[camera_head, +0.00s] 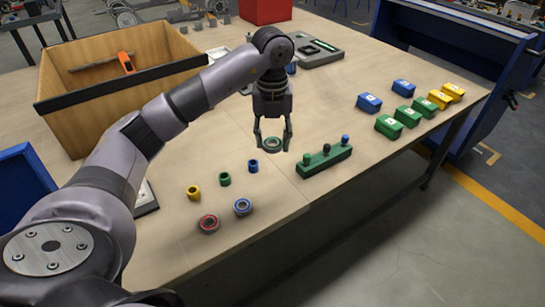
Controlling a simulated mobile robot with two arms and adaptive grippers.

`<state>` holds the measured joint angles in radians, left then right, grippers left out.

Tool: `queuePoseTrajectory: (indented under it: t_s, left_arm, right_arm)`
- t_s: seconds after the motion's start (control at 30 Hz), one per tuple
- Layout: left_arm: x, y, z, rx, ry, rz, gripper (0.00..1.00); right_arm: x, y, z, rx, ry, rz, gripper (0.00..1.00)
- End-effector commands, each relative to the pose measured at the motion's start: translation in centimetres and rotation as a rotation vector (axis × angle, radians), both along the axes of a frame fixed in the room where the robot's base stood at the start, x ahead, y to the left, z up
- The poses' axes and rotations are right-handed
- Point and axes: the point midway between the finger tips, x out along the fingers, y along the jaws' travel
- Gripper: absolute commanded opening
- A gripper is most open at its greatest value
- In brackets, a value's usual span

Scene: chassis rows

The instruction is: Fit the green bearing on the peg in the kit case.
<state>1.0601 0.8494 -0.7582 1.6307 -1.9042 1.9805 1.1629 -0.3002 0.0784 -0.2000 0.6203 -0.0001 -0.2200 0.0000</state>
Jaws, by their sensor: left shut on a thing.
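My left gripper (272,145) is shut on the green bearing (272,144), a dark green ring held between its two fingertips. It hangs over the middle of the table; I cannot tell how far above the surface. The grey case (334,57) at the back of the table, which looks like the kit case, lies behind my gripper and is partly hidden by my arm. A green part shows in it, but I cannot make out its peg. My right gripper is not in view.
A green block with knobs (325,160) stands just right of the gripper. A red bearing (209,224), a blue bearing (243,207) and several small bushings lie in front. Blue, green and yellow boxes stand at right. A wooden bin (75,115) stands at left.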

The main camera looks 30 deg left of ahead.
Motion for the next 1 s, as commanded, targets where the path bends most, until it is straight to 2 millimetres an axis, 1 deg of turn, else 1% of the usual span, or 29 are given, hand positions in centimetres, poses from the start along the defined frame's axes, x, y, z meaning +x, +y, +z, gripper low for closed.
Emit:
queuePoseTrajectory:
  t_s: [0.03,0.1,0.23,0.87,1.0]
  left_arm:
    - [0.0,0.0,0.8,0.0,-0.001,0.0,0.11]
    - [0.0,0.0,1.4,0.001,0.0,0.001,0.11]
    - [0.0,0.0,1.9,0.001,0.001,0.001,0.11]
    - [0.0,0.0,1.9,0.0,0.001,0.0,0.11]
    - [-0.2,-0.1,1.5,0.001,0.003,-0.042,0.11]
  right_arm:
    - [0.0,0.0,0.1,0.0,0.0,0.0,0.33]
    - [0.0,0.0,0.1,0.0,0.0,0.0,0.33]
    - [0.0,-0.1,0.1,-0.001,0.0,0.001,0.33]
    - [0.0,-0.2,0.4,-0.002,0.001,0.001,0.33]
    - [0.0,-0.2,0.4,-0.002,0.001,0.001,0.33]
